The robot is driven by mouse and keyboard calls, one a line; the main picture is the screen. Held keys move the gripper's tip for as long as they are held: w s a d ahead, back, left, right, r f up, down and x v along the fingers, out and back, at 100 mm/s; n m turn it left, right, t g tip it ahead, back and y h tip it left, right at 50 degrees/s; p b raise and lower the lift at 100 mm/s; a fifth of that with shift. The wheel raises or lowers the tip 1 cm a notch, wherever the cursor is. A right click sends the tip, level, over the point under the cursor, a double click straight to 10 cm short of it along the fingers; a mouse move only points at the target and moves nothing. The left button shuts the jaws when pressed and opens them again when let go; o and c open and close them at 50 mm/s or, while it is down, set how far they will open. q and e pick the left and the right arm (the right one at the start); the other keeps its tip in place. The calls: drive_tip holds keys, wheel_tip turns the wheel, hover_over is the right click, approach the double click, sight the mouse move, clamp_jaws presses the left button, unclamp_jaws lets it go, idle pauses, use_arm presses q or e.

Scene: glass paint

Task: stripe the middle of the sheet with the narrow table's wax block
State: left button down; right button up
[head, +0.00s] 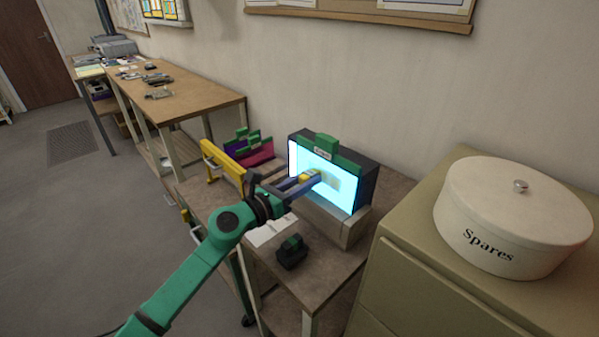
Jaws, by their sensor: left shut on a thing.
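The sheet (307,161) is a bright, cyan-lit panel standing upright in a dark box on the narrow table (335,262), with a green clip at its top edge. A faint yellowish-tan patch shows near its middle, just right of my gripper. My left gripper (311,176) is in front of the sheet's middle, shut on a small yellow block, probably the wax block (308,175). The fingers hide part of the block, and I cannot tell whether it touches the sheet. My right gripper is out of view.
A dark block with a green top (292,251) sits at the table's front. A yellow frame (222,162) and purple and green pieces (250,148) stand at the left. A cabinet (440,262) with a white "Spares" tin (513,215) is at right. Open floor lies left.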

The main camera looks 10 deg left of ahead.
use_arm(q)
drive_tip(key=shift+w+f+b, duration=0.15)
drive_tip(key=shift+w+b, duration=0.1)
drive_tip(key=shift+b, duration=0.1)
drive_tip(key=shift+w+a+b, duration=0.9)
drive_tip(key=shift+a+b, duration=0.2)
drive_tip(key=shift+w+a, duration=0.3)
drive_tip(key=shift+a, duration=0.1)
drive_tip(key=b+v, duration=0.1)
drive_tip(key=v, duration=0.4)
drive_tip(key=shift+s+a, duration=0.2)
drive_tip(key=shift+s, duration=0.2)
